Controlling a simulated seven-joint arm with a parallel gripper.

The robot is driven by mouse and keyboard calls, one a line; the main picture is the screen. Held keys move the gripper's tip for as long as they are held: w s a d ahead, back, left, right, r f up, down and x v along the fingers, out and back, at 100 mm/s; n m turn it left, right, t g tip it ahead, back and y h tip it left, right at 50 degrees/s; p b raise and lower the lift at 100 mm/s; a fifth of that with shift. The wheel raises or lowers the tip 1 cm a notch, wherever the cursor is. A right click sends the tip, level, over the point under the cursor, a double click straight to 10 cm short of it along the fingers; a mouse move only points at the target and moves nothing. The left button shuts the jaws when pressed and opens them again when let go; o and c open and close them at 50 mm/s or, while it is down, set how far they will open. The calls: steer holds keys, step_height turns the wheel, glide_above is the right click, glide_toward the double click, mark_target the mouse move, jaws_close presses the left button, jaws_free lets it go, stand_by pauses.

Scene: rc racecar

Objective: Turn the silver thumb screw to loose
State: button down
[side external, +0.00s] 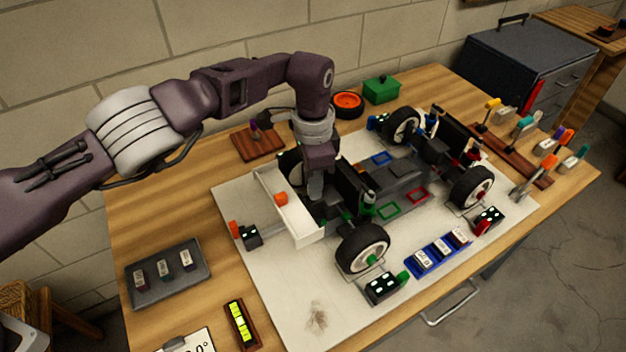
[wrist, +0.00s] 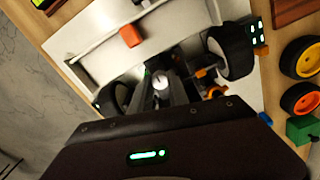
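The RC car (side external: 395,175) stands on a pale board on the workbench. My gripper (side external: 316,190) points straight down over the car's front end, just behind the white front wing (side external: 285,210). In the wrist view, a small round silver piece (wrist: 160,82), which looks like the thumb screw, shows between the front wheels, just beyond the dark gripper body (wrist: 170,140). In the side view the screw is hidden by my gripper and the car's parts. My fingertips are too dark to make out, so I cannot tell whether they are open or touch the screw.
The front wheels (side external: 362,248) and dark upright car parts (side external: 352,185) stand close beside my gripper. An orange block (side external: 281,198) sits on the wing. A tool rack (side external: 515,155) is at the right, and a grey tray (side external: 168,272) is at the left.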

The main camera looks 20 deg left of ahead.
steer(key=shift+n, duration=0.3)
steer(key=n, duration=0.3)
steer(key=shift+n, duration=2)
steer(key=c, duration=1.3)
jaws_free()
steer(key=shift+o, duration=0.2)
step_height(320, 180, up, 7)
steer(key=shift+r, duration=0.1)
